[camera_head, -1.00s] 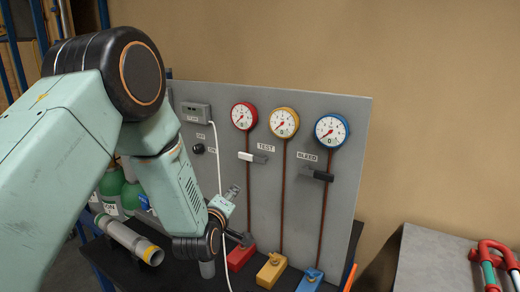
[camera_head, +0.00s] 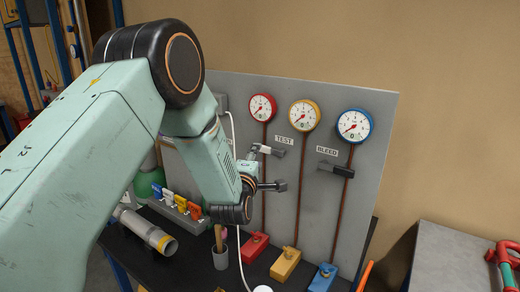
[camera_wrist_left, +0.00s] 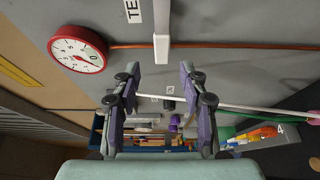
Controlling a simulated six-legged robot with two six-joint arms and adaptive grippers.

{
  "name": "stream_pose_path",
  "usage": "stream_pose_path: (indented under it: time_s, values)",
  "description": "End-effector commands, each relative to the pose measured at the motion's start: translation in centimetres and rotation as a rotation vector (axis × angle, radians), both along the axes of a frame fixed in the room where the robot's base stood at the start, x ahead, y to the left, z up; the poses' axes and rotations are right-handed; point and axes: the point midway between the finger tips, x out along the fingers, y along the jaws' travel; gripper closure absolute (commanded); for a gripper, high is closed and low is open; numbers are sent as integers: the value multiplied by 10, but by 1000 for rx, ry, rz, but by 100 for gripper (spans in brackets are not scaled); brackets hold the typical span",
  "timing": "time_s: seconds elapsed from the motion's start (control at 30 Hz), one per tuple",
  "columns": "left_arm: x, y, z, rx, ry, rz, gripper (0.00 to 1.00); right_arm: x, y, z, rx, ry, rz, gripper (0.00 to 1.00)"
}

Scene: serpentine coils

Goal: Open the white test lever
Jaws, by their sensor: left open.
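The white test lever (camera_head: 265,149) sticks out from the grey panel under the TEST label (camera_head: 284,140). It lies nearly level in the head view, its white grip at left and grey mount at right. In the left wrist view the lever (camera_wrist_left: 162,28) is a white bar just ahead of the fingertips, in line with the gap between them. My left gripper (camera_head: 268,172) is open and empty, with its upper finger close to the white grip. Its spread fingers also show in the left wrist view (camera_wrist_left: 160,78). I cannot tell whether it touches the lever. My right gripper is out of view.
A black bleed lever (camera_head: 335,170) sits to the right on the panel (camera_head: 378,120). Red, yellow and blue gauges (camera_head: 304,115) are above, with pipes to coloured blocks (camera_head: 286,264) below. A white cable (camera_head: 238,235) hangs by my wrist. A grey cylinder (camera_head: 150,234) lies at left.

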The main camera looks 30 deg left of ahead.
Motion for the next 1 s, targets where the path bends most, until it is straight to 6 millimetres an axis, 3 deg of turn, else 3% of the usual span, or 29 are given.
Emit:
stream_pose_path:
  time_s: [0.2, 0.4, 0.8, 1.0]
  values:
    - [30, 8, 2, 2, -1, -2, 57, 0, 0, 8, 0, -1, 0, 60]
    - [48, 12, 1, 2, 0, -4, 57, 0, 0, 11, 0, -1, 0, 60]
    - [53, 13, 0, 2, 1, -4, 57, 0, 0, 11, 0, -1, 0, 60]
    - [53, 13, 0, 2, 1, -4, 73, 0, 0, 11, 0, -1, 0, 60]
